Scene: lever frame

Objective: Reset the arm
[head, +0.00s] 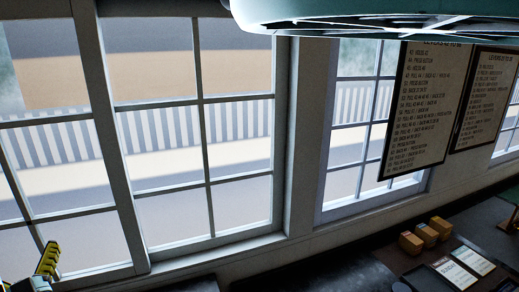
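In the head view, a yellow and black ridged part (48,260) stands up at the lower left, in front of the window. It looks like a finger of my gripper, with a bit of dark and teal body below it at the bottom edge. The rest is cut off, so I cannot tell whether the gripper is open or shut, or whether it holds anything. No lever frame shows clearly in this view.
Large white-framed windows (205,190) fill the left and middle. Two dark-framed boards with lists (430,110) (487,100) hang at the right. Small orange-brown boxes (411,243) and papers (455,272) lie on a dark surface at the lower right. A pale teal rounded thing (330,14) crosses the top.

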